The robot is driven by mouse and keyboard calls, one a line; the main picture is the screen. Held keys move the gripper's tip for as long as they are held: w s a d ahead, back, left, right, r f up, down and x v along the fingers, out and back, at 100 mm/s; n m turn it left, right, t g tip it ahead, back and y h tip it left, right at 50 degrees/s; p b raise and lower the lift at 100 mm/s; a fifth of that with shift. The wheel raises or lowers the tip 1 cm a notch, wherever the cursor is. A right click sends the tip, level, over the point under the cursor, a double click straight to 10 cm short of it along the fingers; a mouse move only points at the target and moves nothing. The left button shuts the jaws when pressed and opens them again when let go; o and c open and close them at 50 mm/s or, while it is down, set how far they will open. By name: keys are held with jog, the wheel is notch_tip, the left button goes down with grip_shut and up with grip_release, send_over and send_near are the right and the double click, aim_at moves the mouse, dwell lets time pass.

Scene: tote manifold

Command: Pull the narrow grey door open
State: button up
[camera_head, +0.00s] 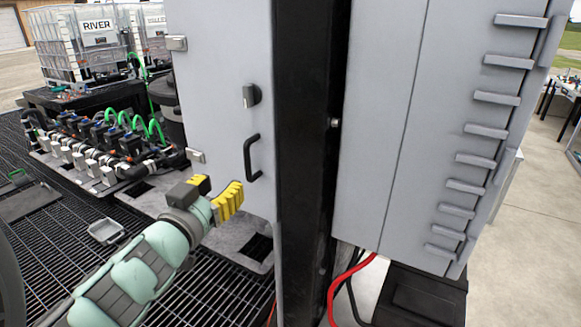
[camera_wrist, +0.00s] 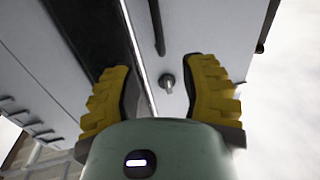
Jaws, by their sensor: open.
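The narrow grey door (camera_head: 212,85) faces me left of a black post in the head view, with metal hinges on its left edge. A black bar handle (camera_head: 252,158) is on its right side, below a dark knob (camera_head: 251,95). My gripper (camera_head: 230,200) has yellow fingers and is below and left of the handle, apart from it. In the wrist view my gripper (camera_wrist: 160,90) is open with nothing held. Grey panels, a bright edge and a small round stud (camera_wrist: 168,83) show beyond the fingers. I cannot tell whether the door is ajar.
The black post (camera_head: 310,160) stands right of the door. A wider grey cabinet panel (camera_head: 375,120) with several ledges is further right, with red and black cables (camera_head: 345,285) below. Valves and hoses (camera_head: 105,145) sit at the left, over grated floor (camera_head: 215,295).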

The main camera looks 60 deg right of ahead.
aim_at(246, 160)
jog(key=p+x, duration=0.3)
jog(key=x, duration=0.7)
jog(key=shift+s+d+r+p, duration=0.1)
jog(key=shift+r+p, duration=0.05)
jog(key=shift+p, duration=0.15)
jog(key=shift+d+p, duration=0.3)
jog(key=shift+d, duration=0.4)
jog(key=shift+o, duration=0.4)
grip_shut()
